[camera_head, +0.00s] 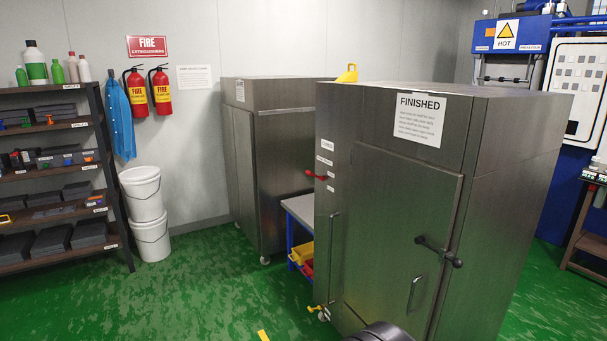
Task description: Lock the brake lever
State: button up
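A steel cabinet (395,210) with a "FINISHED" sign stands right of centre. A small yellow lever (317,308) sits low by a caster at its front left corner; it looks like a brake lever, but its position is too small to judge. A black lever handle (438,250) crosses the cabinet's closed door. A red lever (316,175) sticks out at the upper left of the cabinet. A dark rounded part at the bottom edge seems to be mine. My gripper is not in view.
A second steel cabinet (270,170) stands behind, with a low blue-framed bench (299,208) between them. White buckets (147,215) and a loaded shelf (50,165) stand at left. A yellow piece (263,336) shows at the bottom edge. The green floor (190,290) at left is clear.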

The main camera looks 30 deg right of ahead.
aim_at(309, 173)
jog(key=i+l+z, duration=0.15)
jog(key=i+l, duration=0.25)
jog(key=i, duration=0.35)
jog(key=i+l+z, duration=0.2)
jog(key=i, duration=0.6)
jog(key=i+l+z, duration=0.15)
jog(key=i, duration=0.6)
jog(key=i+l+z, duration=0.15)
jog(key=i, duration=0.7)
